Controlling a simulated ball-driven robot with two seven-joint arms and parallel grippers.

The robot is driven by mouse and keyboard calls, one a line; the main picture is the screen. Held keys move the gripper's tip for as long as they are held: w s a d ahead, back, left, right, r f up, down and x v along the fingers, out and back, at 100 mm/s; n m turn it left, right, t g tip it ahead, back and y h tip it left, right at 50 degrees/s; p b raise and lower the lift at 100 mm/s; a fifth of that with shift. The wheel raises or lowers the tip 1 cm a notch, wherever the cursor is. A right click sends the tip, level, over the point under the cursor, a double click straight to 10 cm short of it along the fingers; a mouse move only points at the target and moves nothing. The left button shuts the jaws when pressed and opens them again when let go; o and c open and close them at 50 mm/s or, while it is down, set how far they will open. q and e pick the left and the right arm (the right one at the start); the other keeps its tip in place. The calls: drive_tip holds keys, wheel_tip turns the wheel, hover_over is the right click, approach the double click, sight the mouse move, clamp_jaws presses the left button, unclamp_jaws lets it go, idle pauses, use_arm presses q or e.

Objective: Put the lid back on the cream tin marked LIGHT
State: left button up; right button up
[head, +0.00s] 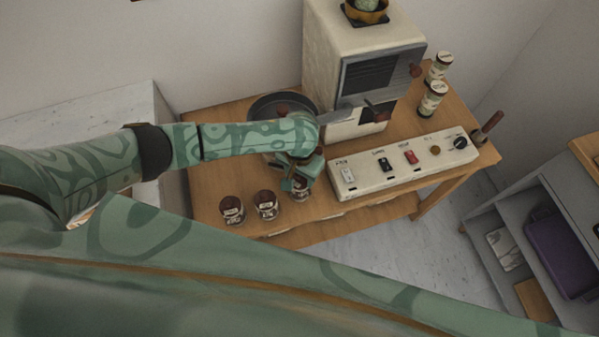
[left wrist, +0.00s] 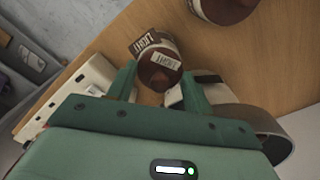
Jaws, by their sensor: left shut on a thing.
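The cream tin marked LIGHT (head: 300,193) stands at the front of the wooden cart, the rightmost of three in a row. In the left wrist view its dark LIGHT label (left wrist: 145,42) shows beyond the brown lid (left wrist: 158,78), which bears a small white LIGHT tag. My left gripper (head: 300,176) is right over this tin, and in the left wrist view its fingers (left wrist: 157,92) are shut on the lid from both sides. The lid appears on or just above the tin; I cannot tell whether it is seated. My right gripper is not in view.
Two similar brown-lidded tins, a left one (head: 231,209) and a middle one (head: 265,204), stand close by. A white switch panel (head: 400,168) is just right of the gripper.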

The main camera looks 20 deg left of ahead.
use_arm(q)
drive_tip(key=shift+f+p, duration=0.15)
drive_tip(key=shift+p, duration=0.2)
idle(0.4)
drive_tip(key=shift+p, duration=0.45)
idle(0.3)
idle(0.3)
drive_tip(key=o, duration=1.5)
wheel_tip(320, 180, up, 7)
drive_tip(key=p, duration=0.8)
